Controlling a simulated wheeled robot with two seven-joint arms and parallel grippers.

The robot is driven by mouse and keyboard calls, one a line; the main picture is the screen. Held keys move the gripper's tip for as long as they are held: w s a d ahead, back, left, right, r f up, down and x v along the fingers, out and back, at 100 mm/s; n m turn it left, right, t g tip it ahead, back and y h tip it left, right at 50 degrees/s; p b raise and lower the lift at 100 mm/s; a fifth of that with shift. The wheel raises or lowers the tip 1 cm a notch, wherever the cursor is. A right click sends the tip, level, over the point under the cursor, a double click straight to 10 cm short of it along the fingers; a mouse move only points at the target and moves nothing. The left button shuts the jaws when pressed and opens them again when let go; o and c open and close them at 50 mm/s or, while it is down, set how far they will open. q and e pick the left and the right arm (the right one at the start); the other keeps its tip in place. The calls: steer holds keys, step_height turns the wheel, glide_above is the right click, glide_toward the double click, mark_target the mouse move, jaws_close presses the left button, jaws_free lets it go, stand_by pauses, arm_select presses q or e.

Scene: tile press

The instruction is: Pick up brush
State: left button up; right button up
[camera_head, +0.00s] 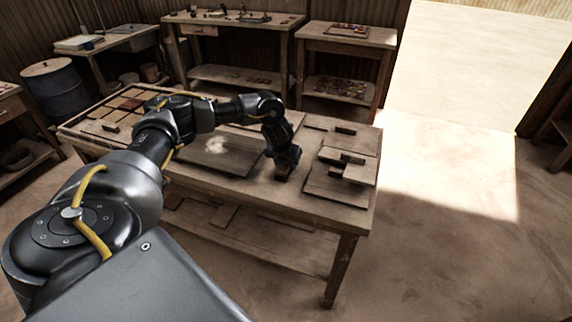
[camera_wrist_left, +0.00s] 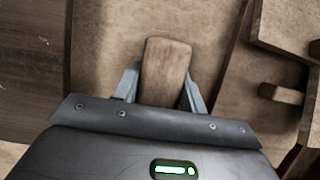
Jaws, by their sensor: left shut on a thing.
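My left gripper (camera_head: 283,172) is over the worktable (camera_head: 345,222), near its front edge and right of the middle. In the left wrist view the gripper (camera_wrist_left: 162,80) is shut on a brown wooden block-like piece (camera_wrist_left: 165,62), which looks like the brush or its handle. Its two grey fingers press on either side of the piece. The piece's underside is hidden, so I cannot tell whether it touches the board (camera_wrist_left: 215,25) below. In the head view the held piece is mostly hidden by the gripper. My right gripper is not in view.
Wooden boards with small handles (camera_head: 345,175) lie on the table's right end, close to the gripper. A board with a pale powdery patch (camera_head: 217,146) lies left of it. Tiles (camera_head: 120,105) sit at the far left. Open floor (camera_head: 450,240) lies to the right.

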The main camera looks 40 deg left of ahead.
mark_target(286, 166)
arm_select(q)
steer(key=shift+r, duration=0.4)
step_height(286, 166, up, 3)
steer(key=shift+s+d+f+b, duration=0.1)
steer(key=shift+b, duration=0.35)
steer(key=r, duration=0.1)
steer(key=s+d+r, duration=0.1)
steer(key=s+r, duration=0.1)
steer(key=shift+s+d+r, duration=0.2)
steer(key=shift+d+r, duration=0.15)
steer(key=v, duration=0.1)
steer(key=p+v, duration=0.1)
steer(key=v, duration=0.1)
steer(key=shift+s+d+p, duration=0.2)
steer(key=shift+d+p, duration=0.05)
steer(key=shift+p, duration=0.15)
steer(key=s+d+r+p, duration=0.2)
steer(key=s+d+r, duration=0.1)
steer(key=s+d, duration=0.2)
steer(key=shift+s+p, duration=0.3)
steer(key=shift+s, duration=0.95)
